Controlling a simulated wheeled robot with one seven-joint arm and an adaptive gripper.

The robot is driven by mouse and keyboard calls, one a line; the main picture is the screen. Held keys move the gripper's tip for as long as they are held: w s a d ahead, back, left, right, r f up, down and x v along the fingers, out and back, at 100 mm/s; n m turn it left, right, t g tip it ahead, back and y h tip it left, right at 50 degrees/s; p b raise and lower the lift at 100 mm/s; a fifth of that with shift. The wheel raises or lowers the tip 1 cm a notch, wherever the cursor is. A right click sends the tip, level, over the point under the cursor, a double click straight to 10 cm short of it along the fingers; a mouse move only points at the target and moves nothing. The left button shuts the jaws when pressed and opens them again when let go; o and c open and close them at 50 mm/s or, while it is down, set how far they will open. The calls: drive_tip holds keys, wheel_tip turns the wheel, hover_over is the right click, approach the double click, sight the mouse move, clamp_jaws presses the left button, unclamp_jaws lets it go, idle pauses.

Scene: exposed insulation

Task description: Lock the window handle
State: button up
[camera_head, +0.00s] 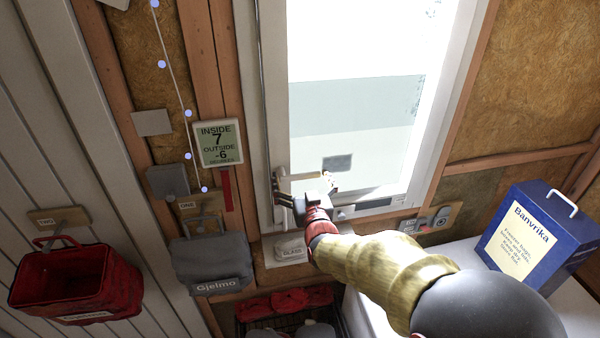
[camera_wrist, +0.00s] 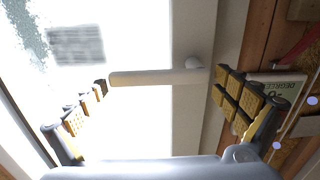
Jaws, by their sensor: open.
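The window handle (camera_head: 299,177) is a pale lever on the left side of the white window frame (camera_head: 272,100). It points sideways to the right, over the glass, in the head view. In the wrist view the handle (camera_wrist: 150,77) runs from its round pivot on the frame toward the left finger. My gripper (camera_head: 306,188) is open just below the handle in the head view. In the wrist view the spread fingers of my gripper (camera_wrist: 162,84) stand on either side of the handle, with the lever across the gap. Whether a finger touches it I cannot tell.
A temperature sign (camera_head: 218,143) hangs left of the window. A grey bag (camera_head: 211,262) and a red basket (camera_head: 75,280) hang lower left. A blue Banvrika box (camera_head: 530,235) stands on a white surface at right. A dark wire basket with red items (camera_head: 285,303) is below.

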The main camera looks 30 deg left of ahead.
drive_tip(key=shift+w+a, duration=0.25)
drive_tip(key=c, duration=1.4)
